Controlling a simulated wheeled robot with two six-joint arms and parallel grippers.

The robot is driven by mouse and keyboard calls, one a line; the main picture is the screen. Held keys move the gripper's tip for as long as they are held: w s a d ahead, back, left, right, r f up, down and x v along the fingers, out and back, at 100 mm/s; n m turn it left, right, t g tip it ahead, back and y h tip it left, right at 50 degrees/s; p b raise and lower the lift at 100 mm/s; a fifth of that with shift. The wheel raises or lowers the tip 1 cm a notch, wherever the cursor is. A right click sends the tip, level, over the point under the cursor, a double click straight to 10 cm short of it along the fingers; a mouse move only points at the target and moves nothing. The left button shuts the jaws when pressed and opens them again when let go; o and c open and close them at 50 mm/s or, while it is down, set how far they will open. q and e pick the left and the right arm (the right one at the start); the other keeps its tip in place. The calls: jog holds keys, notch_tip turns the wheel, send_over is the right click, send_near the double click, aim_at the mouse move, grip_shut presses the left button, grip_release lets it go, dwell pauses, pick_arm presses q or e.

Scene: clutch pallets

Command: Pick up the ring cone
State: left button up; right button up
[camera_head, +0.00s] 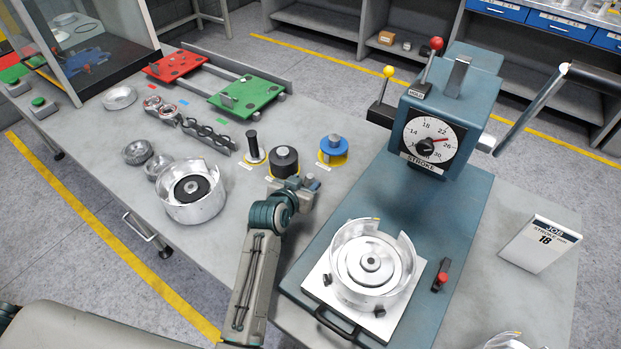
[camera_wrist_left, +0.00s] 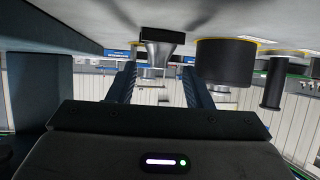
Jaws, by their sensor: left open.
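In the left wrist view, which shows the bench upside down, a dark grey flared piece (camera_wrist_left: 162,42) that looks like the ring cone stands against the bench top. It lies ahead of my left gripper (camera_wrist_left: 158,82), in line with the gap between its fingers. The fingers are apart, with nothing seen held between them. In the head view my left gripper (camera_head: 297,187) is low over the bench, just in front of a black drum with a grey knob (camera_head: 284,161). There the gripper hides the flared piece or blends with it. My right gripper is out of view.
The black drum (camera_wrist_left: 225,62) and a black post (camera_wrist_left: 272,85) stand close beside the flared piece. A blue knobbed part (camera_head: 333,150) is behind to the right. The press base (camera_head: 330,255) flanks the gripper's right. A silver housing (camera_head: 193,205) stands left, with bare bench between.

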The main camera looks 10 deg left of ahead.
aim_at(310, 177)
pick_arm(q)
jog(key=w, duration=0.1)
jog(key=w+p, duration=0.1)
jog(key=w, duration=0.1)
jog(key=shift+w+d+f, duration=0.1)
jog(key=shift+d+f, duration=0.2)
jog(key=shift+d, duration=0.05)
jog(key=shift+w+d+f+p, duration=0.1)
jog(key=shift+w+f+p, duration=0.3)
jog(key=shift+w, duration=0.1)
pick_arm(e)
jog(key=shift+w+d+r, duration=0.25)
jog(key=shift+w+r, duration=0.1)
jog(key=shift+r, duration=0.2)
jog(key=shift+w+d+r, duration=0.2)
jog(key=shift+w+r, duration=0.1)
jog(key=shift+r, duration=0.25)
pick_arm(q)
grip_shut()
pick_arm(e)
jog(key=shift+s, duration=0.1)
